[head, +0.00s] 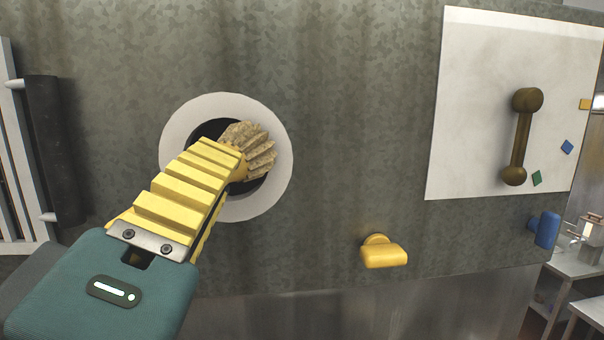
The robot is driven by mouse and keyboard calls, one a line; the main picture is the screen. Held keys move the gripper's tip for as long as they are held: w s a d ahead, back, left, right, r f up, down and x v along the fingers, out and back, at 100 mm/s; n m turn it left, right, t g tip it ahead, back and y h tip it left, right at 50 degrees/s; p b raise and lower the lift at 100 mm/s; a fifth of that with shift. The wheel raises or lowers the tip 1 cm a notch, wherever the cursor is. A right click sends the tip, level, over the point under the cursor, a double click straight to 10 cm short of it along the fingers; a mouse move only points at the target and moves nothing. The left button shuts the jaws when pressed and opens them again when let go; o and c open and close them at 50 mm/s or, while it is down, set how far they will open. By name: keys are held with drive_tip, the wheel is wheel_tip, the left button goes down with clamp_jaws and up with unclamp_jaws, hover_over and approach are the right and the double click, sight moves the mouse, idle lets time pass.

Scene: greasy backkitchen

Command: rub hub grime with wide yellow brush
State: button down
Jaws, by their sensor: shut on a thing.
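The hub shows as a pale ring (178,131) around a dark round opening in the grey mottled wall, left of centre. My gripper (230,162) has a teal body and ribbed yellow fingers, and reaches up and right across the ring's lower left. It is shut on the yellow brush (239,172). Only a small yellow part of the brush and its tan, ridged bristles (258,150) show, in front of the opening. My fingers hide the rest of the brush. I cannot tell whether the bristles touch the hub, and I cannot make out grime there.
A yellow knob (384,253) sticks out low, right of the hub. A white panel (474,90) with a bronze handle (521,138) is at upper right, with a blue knob (545,230) below. A dark handle (55,150) stands at left. The wall between hub and panel is clear.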

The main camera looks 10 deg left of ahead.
drive_tip(key=shift+w+a+f, duration=0.1)
idle(0.3)
drive_tip(key=shift+s+a, duration=0.25)
drive_tip(key=shift+a, duration=0.4)
drive_tip(key=shift+s+a, duration=0.2)
drive_tip(key=shift+a, duration=0.4)
drive_tip(key=shift+s+a+f, duration=0.1)
drive_tip(key=shift+s+a, duration=0.1)
drive_tip(key=shift+a, duration=0.45)
drive_tip(key=shift+s+a, duration=0.2)
drive_tip(key=shift+a, duration=0.45)
drive_tip(key=s, duration=0.1)
drive_tip(key=s+d, duration=0.1)
drive_tip(key=s, duration=0.1)
drive_tip(key=s+d, duration=0.1)
drive_tip(key=s, duration=0.1)
drive_tip(key=shift+b, duration=0.35)
drive_tip(key=shift+r, duration=0.2)
